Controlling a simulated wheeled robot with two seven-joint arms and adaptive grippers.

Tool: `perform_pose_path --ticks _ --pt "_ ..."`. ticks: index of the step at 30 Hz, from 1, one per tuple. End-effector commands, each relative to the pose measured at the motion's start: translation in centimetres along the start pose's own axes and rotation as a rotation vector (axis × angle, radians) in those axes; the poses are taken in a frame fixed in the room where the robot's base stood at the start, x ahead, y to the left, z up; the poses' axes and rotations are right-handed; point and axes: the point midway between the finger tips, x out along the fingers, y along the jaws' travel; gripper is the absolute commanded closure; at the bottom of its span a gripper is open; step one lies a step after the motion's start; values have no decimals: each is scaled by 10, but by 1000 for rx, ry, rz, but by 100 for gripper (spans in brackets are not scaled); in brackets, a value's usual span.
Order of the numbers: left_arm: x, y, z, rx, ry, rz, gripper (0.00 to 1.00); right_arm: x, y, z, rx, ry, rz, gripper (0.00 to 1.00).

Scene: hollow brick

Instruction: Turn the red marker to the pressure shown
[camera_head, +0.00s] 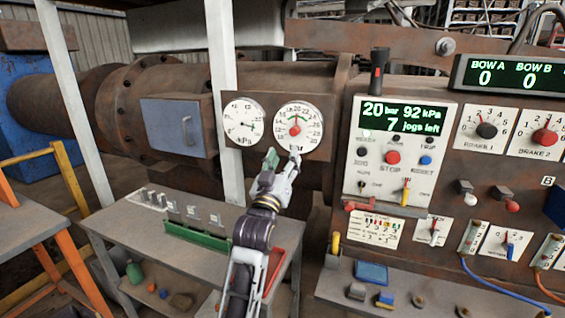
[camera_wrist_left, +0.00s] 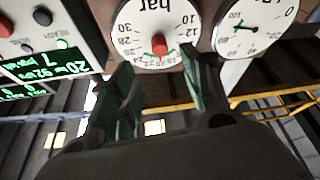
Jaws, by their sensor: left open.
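The round white bar gauge (camera_head: 305,112) is on the rusty housing, with a red marker knob (camera_head: 294,130) at its centre and a green mark near the top of its scale. Its lower edge is close to my gripper. In the left wrist view the gauge (camera_wrist_left: 138,25) appears upside down, with the red knob (camera_wrist_left: 158,45) just beyond and between the fingers. My left gripper (camera_head: 283,155) is open and empty, just below the dial and apart from the knob. The green display (camera_head: 404,117) reads 20 bar, 92 kPa and 7 jogs left. My right gripper is not seen.
A kPa gauge (camera_head: 244,121) sits left of the bar gauge. A control panel with a red stop button (camera_head: 392,158) and several switches is to the right. A grey table (camera_head: 140,225) is below.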

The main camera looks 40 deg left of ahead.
Motion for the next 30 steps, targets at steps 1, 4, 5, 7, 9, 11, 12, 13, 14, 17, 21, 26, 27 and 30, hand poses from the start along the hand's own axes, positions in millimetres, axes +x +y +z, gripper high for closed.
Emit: perform_pose_path --ticks 1,4,5,7,9,11,12,13,14,17,21,26,27,30 --pt "-3 0 0 0 0 0 52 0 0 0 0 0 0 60" --pt "-6 0 -1 0 1 0 52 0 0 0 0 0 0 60" --pt "-6 0 -1 0 1 0 52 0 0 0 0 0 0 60" --pt "-7 0 -1 0 1 0 52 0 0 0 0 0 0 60" --pt "-8 0 -1 0 1 0 52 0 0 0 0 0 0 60" --pt "-8 0 -1 0 1 0 52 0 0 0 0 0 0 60" --pt "-8 0 -1 0 1 0 52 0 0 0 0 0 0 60" --pt "-8 0 -1 0 1 0 52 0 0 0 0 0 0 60" --pt "-8 0 -1 0 1 0 52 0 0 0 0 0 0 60" --pt "-8 0 -1 0 1 0 52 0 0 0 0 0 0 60" --pt "-7 0 -1 0 1 0 52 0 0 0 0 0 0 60" --pt "-8 0 1 1 -4 1 52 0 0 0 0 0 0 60" --pt "-8 0 3 3 -11 1 52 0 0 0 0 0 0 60" --pt "-11 2 14 10 -46 6 52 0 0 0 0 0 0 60"
